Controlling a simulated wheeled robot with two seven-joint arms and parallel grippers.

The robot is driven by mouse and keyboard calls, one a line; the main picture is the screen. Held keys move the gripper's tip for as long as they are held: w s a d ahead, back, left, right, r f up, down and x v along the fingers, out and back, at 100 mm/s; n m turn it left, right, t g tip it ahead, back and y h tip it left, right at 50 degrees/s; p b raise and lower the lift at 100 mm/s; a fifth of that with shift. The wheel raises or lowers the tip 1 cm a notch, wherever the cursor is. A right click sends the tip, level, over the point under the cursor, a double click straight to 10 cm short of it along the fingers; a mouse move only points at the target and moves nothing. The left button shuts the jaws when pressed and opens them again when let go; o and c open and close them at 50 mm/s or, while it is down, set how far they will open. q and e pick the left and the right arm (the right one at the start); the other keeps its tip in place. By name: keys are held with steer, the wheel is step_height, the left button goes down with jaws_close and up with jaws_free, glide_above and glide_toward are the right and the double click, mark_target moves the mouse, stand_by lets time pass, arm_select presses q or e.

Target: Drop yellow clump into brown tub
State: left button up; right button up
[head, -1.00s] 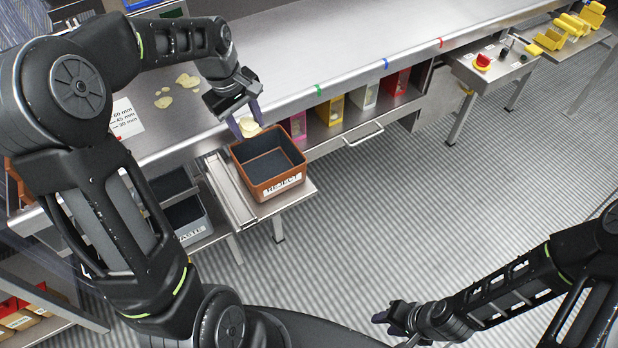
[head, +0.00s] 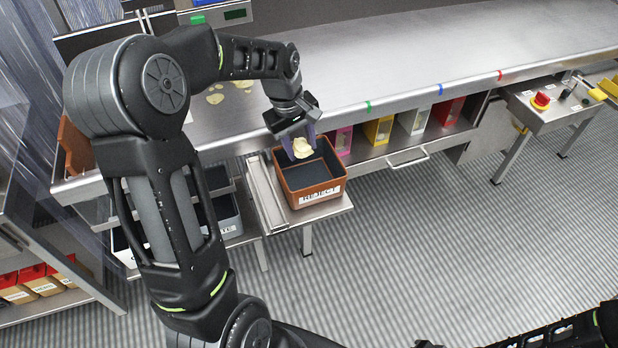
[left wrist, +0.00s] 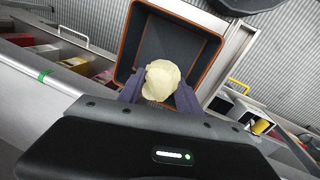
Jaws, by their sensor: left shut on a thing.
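The yellow clump (head: 302,148) is a pale, lumpy piece held between the purple fingers of my left gripper (head: 299,152). The brown tub (head: 318,190) is an open box with a dark inside and a white REJECT label on its front. In the head view the clump appears over the back part of the tub's opening. In the left wrist view the clump (left wrist: 162,80) shows between the fingers, with the tub (left wrist: 128,62) behind it, its opening around the clump. My right gripper (head: 428,344) barely shows at the bottom edge, mostly cut off.
The tub stands on a small metal shelf (head: 335,208) beside the steel worktable (head: 400,62). More yellow pieces (head: 215,98) lie on the table behind my left arm. Coloured bins (head: 378,130) stand under the table edge, right of the tub. A grey bin (head: 228,222) is left of it.

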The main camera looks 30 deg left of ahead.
arm_select(q)
steer(key=shift+f+b, duration=0.5)
steer(key=shift+f, duration=0.6)
steer(key=o, duration=0.9)
steer(key=shift+c, duration=0.2)
steer(key=shift+r, duration=0.15)
steer(key=r, duration=0.2)
steer(key=s+r, duration=0.1)
steer(key=r, duration=0.4)
steer(key=shift+s+a+r+b, duration=0.15)
steer(key=shift+a+r+b, duration=0.1)
steer(key=shift+a+b, duration=0.1)
steer(key=shift+f, duration=0.1)
